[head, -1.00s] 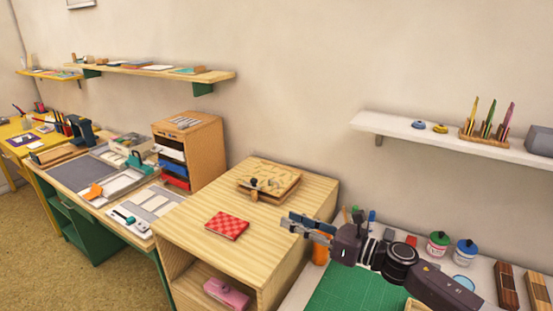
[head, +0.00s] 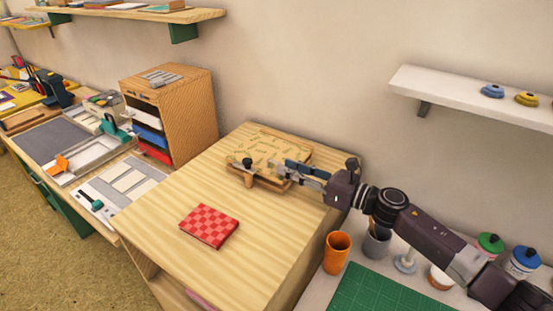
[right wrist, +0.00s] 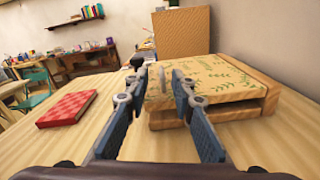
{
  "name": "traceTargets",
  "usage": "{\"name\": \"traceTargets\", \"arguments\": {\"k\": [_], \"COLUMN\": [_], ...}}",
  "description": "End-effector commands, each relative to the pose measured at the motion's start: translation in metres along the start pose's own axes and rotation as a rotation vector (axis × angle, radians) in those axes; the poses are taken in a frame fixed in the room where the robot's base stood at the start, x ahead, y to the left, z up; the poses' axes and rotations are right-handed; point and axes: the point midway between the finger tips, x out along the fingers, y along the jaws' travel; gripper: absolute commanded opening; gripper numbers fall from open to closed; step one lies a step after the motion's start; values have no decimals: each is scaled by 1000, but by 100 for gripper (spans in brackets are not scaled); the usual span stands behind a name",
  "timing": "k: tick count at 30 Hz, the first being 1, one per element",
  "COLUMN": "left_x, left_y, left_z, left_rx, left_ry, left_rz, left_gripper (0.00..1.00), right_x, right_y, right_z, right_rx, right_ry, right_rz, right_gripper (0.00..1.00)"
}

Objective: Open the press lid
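The press (head: 270,150) is a flat wooden block with a leaf-patterned lid and a dark knob (head: 247,163) at its front left. It stands on the wooden cabinet top near the wall. The lid lies flat in both views; the right wrist view shows the lid (right wrist: 215,76) over a slot in the front. My right gripper (head: 284,170) is at the press's front right side. In the right wrist view the gripper (right wrist: 158,80) has its fingers apart, with nothing clearly held; its right finger overlaps the press front. Whether it touches is unclear. My left gripper is out of view.
A red checked booklet (head: 209,226) lies on the cabinet top (head: 160,220) in front of the press. A drawer unit (head: 185,110) stands to the left. An orange cup (head: 337,252) and green mat (head: 375,295) are on the lower right table.

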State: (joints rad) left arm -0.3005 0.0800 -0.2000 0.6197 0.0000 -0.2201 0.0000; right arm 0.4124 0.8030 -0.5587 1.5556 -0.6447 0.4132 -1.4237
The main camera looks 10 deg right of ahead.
Motion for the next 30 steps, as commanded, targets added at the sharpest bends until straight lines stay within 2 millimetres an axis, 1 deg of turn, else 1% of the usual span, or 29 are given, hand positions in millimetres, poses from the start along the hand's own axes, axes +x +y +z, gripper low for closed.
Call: {"name": "traceTargets", "arguments": {"k": [1,3,6,9,13,19,20,24,26,30], "left_x": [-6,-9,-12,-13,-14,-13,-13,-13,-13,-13], "left_y": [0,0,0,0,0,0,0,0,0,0], "left_z": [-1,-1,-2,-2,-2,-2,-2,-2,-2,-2], "left_rx": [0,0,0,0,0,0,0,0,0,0], "left_ry": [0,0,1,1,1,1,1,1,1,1], "left_rz": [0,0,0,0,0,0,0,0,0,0], "left_gripper": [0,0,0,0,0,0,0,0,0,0], "right_x": [10,21,34,43,47,47,47,47,47,47], "right_y": [0,0,0,0,-1,-1,-1,-1,0,0], "right_z": [4,4,2,2,0,0,0,0,0,0], "right_rx": [2,1,1,0,-1,0,0,0,0,0], "right_ry": [-3,-2,-1,-1,1,1,1,1,0,0], "right_rz": [-1,-1,-1,-1,-2,-2,-2,-2,-1,-1], "right_gripper": [23,23,23,23,23,23,21,6,0,0]}}
